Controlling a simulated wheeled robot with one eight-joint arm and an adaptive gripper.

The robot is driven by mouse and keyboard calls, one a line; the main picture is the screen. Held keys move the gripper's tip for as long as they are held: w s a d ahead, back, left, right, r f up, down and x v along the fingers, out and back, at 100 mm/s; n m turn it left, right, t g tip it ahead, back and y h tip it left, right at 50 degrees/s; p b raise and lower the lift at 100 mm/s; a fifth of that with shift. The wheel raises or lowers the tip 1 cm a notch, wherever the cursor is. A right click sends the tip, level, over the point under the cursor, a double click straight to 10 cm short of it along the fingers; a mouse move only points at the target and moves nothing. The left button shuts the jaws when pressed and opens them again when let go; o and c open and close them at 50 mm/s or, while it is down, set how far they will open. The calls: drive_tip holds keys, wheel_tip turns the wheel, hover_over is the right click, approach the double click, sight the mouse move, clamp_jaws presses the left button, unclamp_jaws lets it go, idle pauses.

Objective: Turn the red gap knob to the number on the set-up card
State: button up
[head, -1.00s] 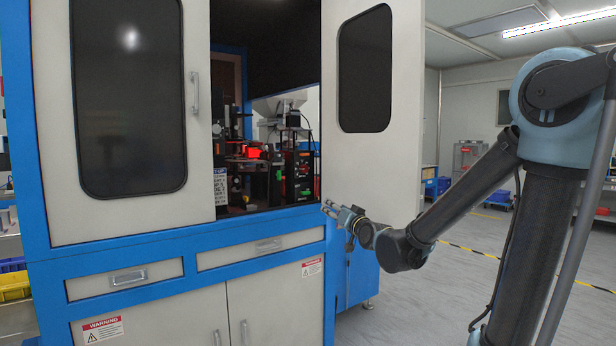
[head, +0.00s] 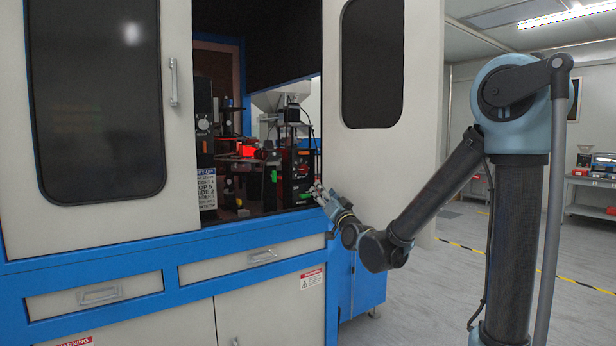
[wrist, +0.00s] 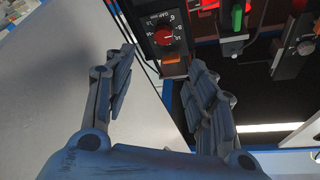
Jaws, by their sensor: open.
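The red gap knob (wrist: 164,38) sits on a dark panel with numbers around it, at the top of the wrist view, ahead of my fingertips. Its label is partly readable as a gap marking; the exact setting is too small to read surely. My gripper (wrist: 166,62) is open and empty, its two fingers apart below the knob and not touching it. In the head view my gripper (head: 318,190) is at the right edge of the cabinet opening. The set-up card (head: 207,187) stands at the left of the opening; its lines are only partly legible.
The open door (head: 385,170) stands close on the right of the opening. The blue cabinet frame (head: 250,237) runs below the opening.

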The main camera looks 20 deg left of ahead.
sight(304, 171)
drive_tip(key=x, duration=1.6)
drive_tip(key=shift+s+a, duration=0.1)
drive_tip(key=shift+a, duration=0.25)
drive_tip(key=c, duration=1.1)
